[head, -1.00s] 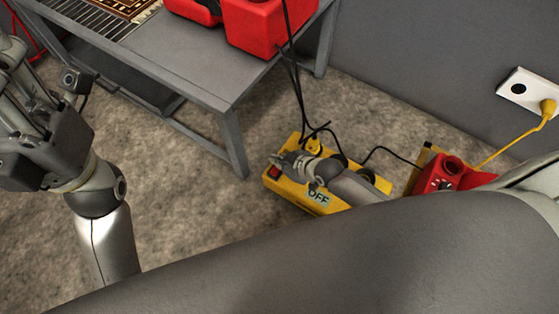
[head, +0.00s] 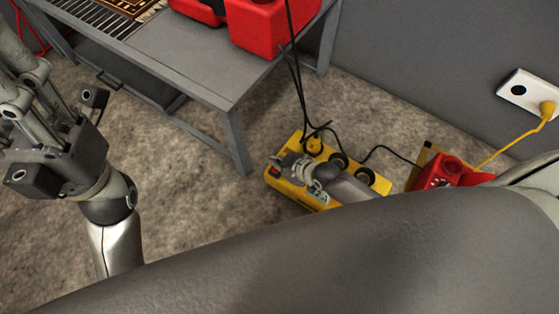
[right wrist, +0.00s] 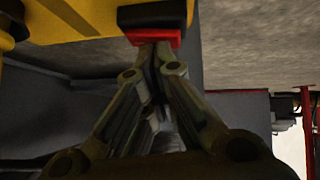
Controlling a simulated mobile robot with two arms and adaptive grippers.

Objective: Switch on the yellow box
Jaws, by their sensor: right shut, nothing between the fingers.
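The yellow box (head: 278,184) lies on the floor beside the table, with round sockets on top. Its red switch (head: 275,169) is at the left end. The right wrist view shows the red switch (right wrist: 165,38) beneath a black housing on the yellow body. My right gripper (head: 281,160) is shut and empty. Its fingertips (right wrist: 154,46) are right at the red part, touching or nearly touching. My wrist partly hides the box's top and the side label, now unreadable. My left gripper (head: 22,85) is at the left, far from the box; its fingertips are unclear.
Black cables run down to the box. A red device (head: 447,174) stands to its right. A yellow cord (head: 510,143) runs to the wall socket (head: 520,92). Carpet (head: 190,190) is open left of the box.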

